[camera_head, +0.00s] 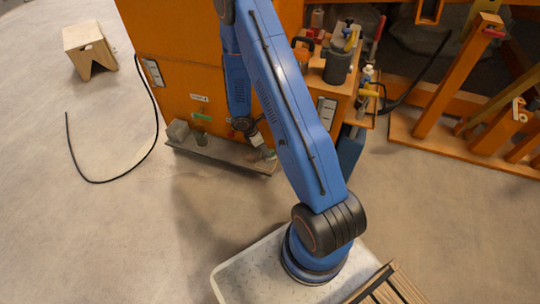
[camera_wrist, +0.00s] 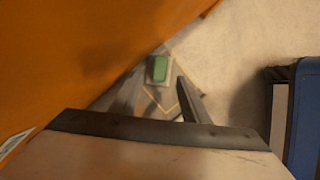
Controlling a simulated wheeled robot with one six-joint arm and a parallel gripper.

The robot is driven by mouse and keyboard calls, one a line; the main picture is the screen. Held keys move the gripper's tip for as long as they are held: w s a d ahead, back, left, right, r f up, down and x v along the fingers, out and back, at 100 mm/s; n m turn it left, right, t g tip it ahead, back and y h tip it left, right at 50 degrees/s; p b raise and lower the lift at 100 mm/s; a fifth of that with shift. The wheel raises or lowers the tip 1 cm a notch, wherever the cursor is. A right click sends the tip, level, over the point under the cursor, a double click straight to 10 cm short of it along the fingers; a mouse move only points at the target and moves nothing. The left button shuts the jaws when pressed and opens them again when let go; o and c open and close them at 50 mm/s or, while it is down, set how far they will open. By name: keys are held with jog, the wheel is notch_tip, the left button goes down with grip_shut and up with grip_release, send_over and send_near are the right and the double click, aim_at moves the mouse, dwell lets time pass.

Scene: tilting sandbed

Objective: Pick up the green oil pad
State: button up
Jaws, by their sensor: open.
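The green oil pad (camera_wrist: 158,68) shows in the wrist view as a small rounded green block on a pale grey square piece. It lies beyond the fingertips, close to the orange wall. My gripper (camera_wrist: 160,90) is open, with one finger on each side of the view and nothing between them. The pad appears apart from both fingers. In the head view my gripper (camera_head: 262,146) is low beside the orange cabinet, partly hidden by my blue arm.
The orange cabinet (camera_head: 175,75) stands close to the gripper, with a grey ledge (camera_head: 225,153) at its foot. A black cable (camera_head: 112,180) lies on open floor at left. A dark blue object (camera_wrist: 305,115) is at right.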

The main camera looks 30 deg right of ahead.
jog(key=shift+x, duration=2.55)
jog(key=shift+w+a, duration=0.1)
jog(key=shift+a, duration=0.05)
jog(key=c, duration=0.7)
jog(key=shift+c, duration=0.2)
jog(key=shift+a+r, duration=0.15)
jog(key=shift+r, duration=0.15)
notch_tip(320, 180, up, 6)
jog(key=shift+r, duration=0.1)
jog(key=s+a, duration=1.2)
jog(key=a, duration=0.3)
jog(key=shift+s+a, duration=0.2)
jog(key=shift+a, duration=0.05)
